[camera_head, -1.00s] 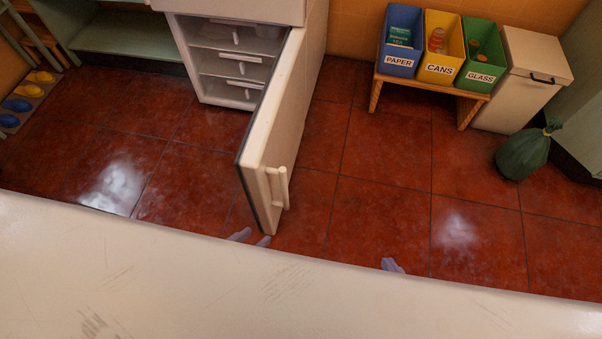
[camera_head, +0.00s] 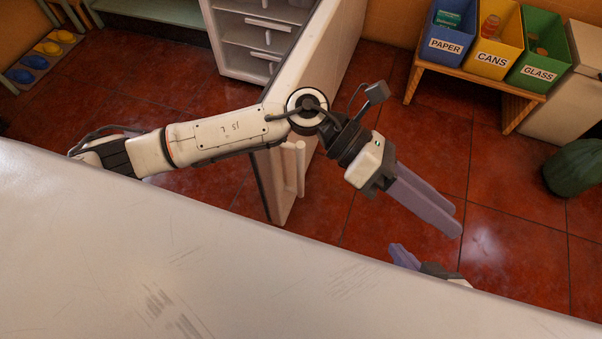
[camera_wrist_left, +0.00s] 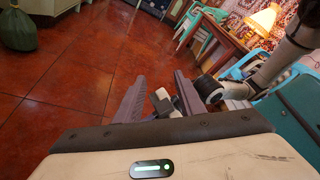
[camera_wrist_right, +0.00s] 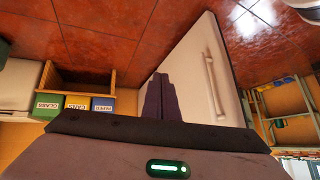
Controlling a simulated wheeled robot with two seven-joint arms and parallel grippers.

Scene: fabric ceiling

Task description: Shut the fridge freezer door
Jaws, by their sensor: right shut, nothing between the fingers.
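The white freezer door (camera_head: 335,70) stands wide open, swung out from the freezer body toward me. Its bar handle (camera_head: 293,168) is near the free edge; in the right wrist view the handle (camera_wrist_right: 214,88) faces my right gripper. My left arm crosses above the door's near end. My left gripper (camera_head: 450,220) is beyond the door on its handle side, over the floor, and its fingers are apart in the left wrist view. My right gripper (camera_head: 400,256) is low by my body's edge, right of the door; its fingers (camera_wrist_right: 160,82) are together and empty, apart from the door.
The freezer's inner drawers (camera_head: 262,40) show at the upper left. Paper, cans (camera_head: 492,45) and glass bins stand on a wooden bench at the upper right. A green bag (camera_head: 575,168) lies at right. The tiled floor right of the door is mostly clear.

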